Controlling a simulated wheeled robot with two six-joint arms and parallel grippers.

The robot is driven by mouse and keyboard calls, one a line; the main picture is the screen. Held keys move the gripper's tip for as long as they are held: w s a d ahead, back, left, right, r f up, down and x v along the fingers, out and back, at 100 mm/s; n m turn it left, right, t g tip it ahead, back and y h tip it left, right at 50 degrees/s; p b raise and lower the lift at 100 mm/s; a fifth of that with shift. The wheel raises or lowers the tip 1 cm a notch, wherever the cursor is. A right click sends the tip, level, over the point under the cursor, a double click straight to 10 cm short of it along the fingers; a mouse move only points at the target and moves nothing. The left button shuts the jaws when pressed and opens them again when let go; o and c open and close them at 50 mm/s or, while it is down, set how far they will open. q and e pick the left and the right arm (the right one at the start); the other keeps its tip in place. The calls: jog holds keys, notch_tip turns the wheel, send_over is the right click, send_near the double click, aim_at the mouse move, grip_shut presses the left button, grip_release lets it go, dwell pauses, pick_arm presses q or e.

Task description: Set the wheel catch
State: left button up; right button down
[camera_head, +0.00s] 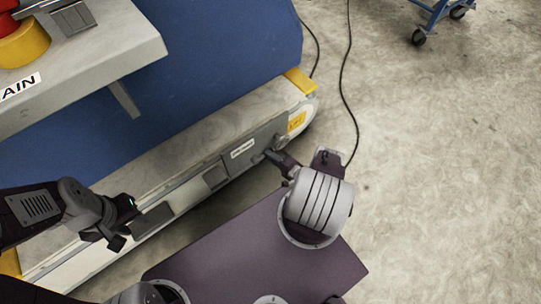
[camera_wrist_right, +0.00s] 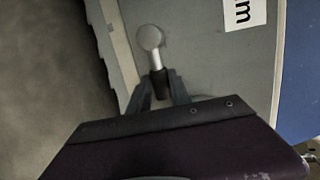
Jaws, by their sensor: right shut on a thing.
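A small catch lever (camera_wrist_right: 154,57) with a round grey end sits on the grey side panel (camera_wrist_right: 195,60) in the right wrist view. Its dark grip lies between the fingers of my right gripper (camera_wrist_right: 158,78), which is shut on it. In the head view my right gripper (camera_head: 268,155) reaches the grey panel low on the base, beside the wheel end. The lever is small there and partly covered by the fingers. My left gripper (camera_head: 123,222) is near the lower left of the base, apart from the lever. I cannot tell whether its jaws are open.
A white label (camera_head: 242,148) is on the panel. A yellow sticker (camera_head: 296,121) marks the base's right end. A grey tabletop (camera_head: 90,70) overhangs at upper left. A black cable (camera_head: 344,80) runs along the floor.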

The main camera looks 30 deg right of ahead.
dwell(0.5)
jog(key=c, duration=1.2)
grip_release()
jog(key=p+v, duration=0.3)
jog(key=v, duration=0.6)
